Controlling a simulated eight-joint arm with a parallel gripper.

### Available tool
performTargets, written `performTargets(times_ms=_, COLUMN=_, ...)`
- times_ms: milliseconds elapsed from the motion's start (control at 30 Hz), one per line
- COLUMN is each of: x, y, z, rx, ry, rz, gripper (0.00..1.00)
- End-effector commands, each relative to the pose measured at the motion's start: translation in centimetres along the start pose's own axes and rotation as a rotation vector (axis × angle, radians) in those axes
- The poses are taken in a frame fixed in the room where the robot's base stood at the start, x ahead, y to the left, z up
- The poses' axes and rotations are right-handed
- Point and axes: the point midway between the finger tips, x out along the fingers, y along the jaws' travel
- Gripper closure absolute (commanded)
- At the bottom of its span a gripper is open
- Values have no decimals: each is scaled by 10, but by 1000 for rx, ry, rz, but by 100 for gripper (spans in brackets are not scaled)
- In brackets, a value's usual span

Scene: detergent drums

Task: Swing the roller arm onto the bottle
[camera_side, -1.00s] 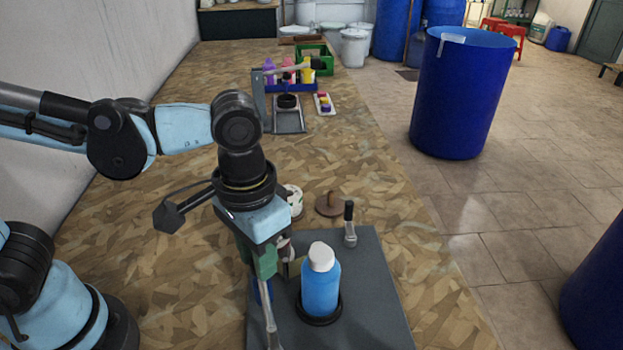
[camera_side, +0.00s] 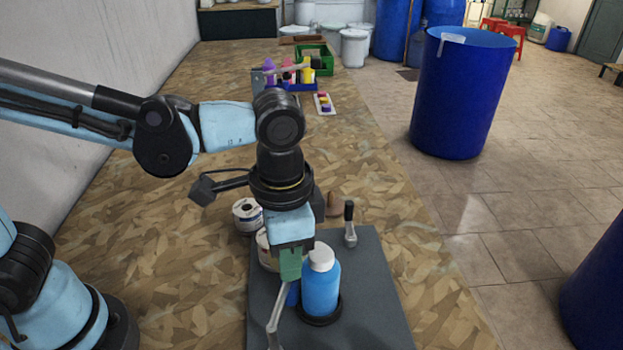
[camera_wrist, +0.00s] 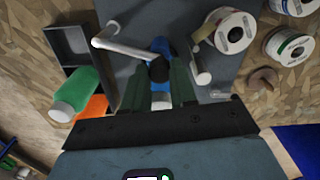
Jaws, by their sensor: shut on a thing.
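The light blue bottle (camera_side: 320,288) with a white cap stands upright in a black ring on a dark grey board (camera_side: 376,290). The roller arm (camera_side: 275,318) is a thin grey bar that runs from the board's near left part to my gripper (camera_side: 290,278). My gripper is shut on the roller arm's black knob (camera_wrist: 159,72), with a blue roller (camera_wrist: 160,46) below it. The roller is close on the bottle's left side; I cannot tell whether they touch. The bottle's white cap (camera_wrist: 161,101) shows between my green fingers in the wrist view.
A black-handled clamp (camera_side: 349,225) stands at the board's far edge. A green bottle (camera_wrist: 76,92) and an orange item (camera_wrist: 92,107) lie left in the wrist view. The board right of the bottle is clear.

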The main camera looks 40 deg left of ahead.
Motion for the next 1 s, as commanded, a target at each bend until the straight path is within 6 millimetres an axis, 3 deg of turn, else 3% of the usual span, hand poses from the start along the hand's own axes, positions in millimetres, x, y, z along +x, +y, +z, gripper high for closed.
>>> performTargets(times_ms=300, x=1, y=0, z=0, rx=2, ry=0, rz=-1, gripper=100)
performTargets(times_ms=333, x=1, y=0, z=0, rx=2, ry=0, rz=-1, gripper=72)
performTargets(times_ms=500, x=0, y=0, z=0, rx=1, ry=0, rz=-1, gripper=48)
performTargets(times_ms=833, x=-1, y=0, z=0, rx=0, ry=0, rz=0, gripper=48)
performTargets(times_ms=1000, x=-14, y=0, z=0, rx=0, ry=0, rz=0, gripper=48)
